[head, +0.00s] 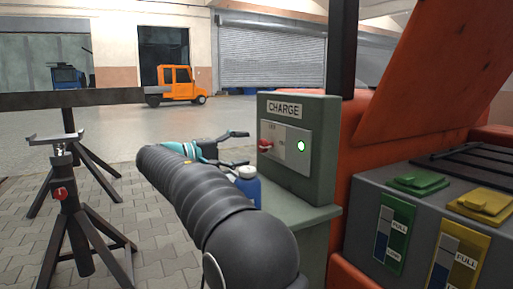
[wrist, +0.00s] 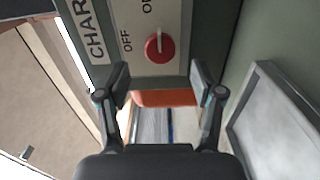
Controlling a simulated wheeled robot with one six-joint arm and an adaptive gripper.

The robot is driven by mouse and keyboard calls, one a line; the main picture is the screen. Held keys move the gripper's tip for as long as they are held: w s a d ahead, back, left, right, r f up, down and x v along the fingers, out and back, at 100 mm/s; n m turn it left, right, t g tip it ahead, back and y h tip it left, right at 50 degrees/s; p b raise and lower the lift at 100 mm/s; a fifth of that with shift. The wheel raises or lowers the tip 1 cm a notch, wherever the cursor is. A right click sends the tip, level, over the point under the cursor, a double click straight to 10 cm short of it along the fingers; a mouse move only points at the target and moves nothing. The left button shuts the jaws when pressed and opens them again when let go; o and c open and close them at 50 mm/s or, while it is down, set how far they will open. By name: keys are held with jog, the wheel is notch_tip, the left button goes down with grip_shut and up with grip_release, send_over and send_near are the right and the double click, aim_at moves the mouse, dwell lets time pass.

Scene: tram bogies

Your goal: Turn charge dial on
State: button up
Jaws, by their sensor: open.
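The charge dial is a red round knob (wrist: 160,47) with a pale line on it, on a light plate of the charge box (head: 318,170). In the wrist view its line points up the picture; OFF is printed to its left and ON, partly cut off, above and left. The dial also shows in the head view (head: 265,146), at the plate's left side. A round green light (head: 301,146) is lit right of it. My gripper (head: 240,149) is open and empty in front of the box. In the wrist view its fingertips (wrist: 159,76) straddle the space just below the dial, apart from it.
A blue bottle with a white cap (head: 247,186) stands on the green-grey ledge below my gripper. A grey unit with green (head: 418,181) and yellow (head: 484,203) lids is at the right. A dark trestle stand (head: 70,220) is at the left.

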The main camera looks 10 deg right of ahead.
jog(key=v, duration=0.5)
jog(key=shift+a, duration=0.1)
